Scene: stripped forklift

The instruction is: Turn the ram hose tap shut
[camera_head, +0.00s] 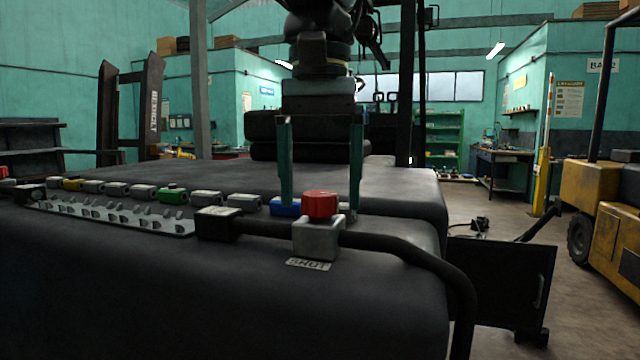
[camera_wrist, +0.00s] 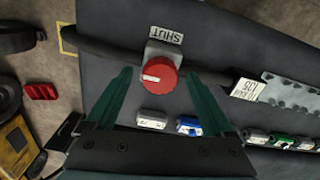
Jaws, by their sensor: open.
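The ram hose tap has a round red knob (camera_head: 320,205) on a grey metal block (camera_head: 318,240), set in a black hose (camera_head: 390,243). A label reading SHUT (camera_head: 308,263) lies just in front of the block. In the wrist view the red knob (camera_wrist: 157,74) carries a pale mark on its left part, and the SHUT label (camera_wrist: 166,34) appears upside down above it. My gripper (camera_head: 320,205) is open, its two green fingers pointing down behind and above the knob. In the wrist view the fingertips (camera_wrist: 162,72) stand either side of the knob, apart from it.
A grey rack (camera_head: 110,218) and a row of small blocks, including a green one (camera_head: 173,194) and a blue one (camera_head: 285,206), lie left of the tap. A tag (camera_wrist: 245,91) sits on the hose. A yellow forklift (camera_head: 600,200) stands at right.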

